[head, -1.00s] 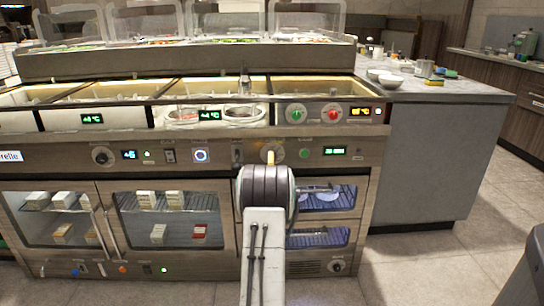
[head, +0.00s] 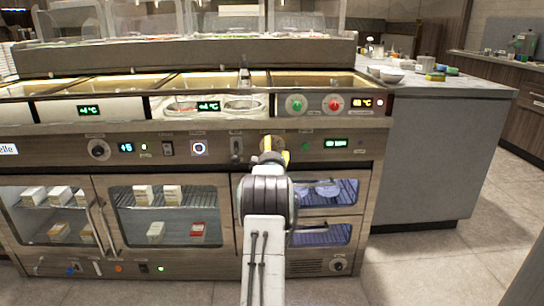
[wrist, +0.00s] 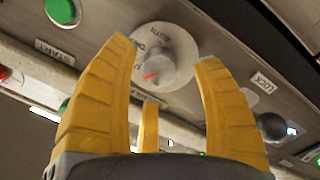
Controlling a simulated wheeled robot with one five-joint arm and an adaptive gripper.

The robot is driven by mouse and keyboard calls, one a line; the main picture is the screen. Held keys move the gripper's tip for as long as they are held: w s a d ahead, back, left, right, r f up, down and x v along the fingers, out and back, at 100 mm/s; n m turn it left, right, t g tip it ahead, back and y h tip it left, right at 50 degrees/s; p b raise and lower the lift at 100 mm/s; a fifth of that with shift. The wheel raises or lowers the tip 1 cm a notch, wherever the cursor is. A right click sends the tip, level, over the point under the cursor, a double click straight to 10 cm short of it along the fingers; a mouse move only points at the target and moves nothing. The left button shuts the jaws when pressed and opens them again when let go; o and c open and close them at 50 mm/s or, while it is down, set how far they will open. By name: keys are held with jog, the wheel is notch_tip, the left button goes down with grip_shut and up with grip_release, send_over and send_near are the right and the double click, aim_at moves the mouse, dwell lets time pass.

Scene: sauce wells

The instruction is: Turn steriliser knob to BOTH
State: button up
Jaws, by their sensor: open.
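The steriliser knob (wrist: 165,72) is a grey knob on a round pale dial in the wrist view, with a red mark pointing to the lower left. The dial's lettering is tilted and too small to read surely. My gripper (wrist: 165,55) has yellow fingers spread open, one on each side of the knob in the picture. No finger visibly touches the knob; the gap in depth is unclear. In the head view my gripper (head: 272,157) is at the counter's control panel, right of centre, and mostly hides the knob.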

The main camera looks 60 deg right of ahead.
jog(key=shift+x, duration=0.85)
jog(key=shift+o, duration=0.2)
jog(key=shift+r, duration=0.1)
jog(key=c, duration=1.2)
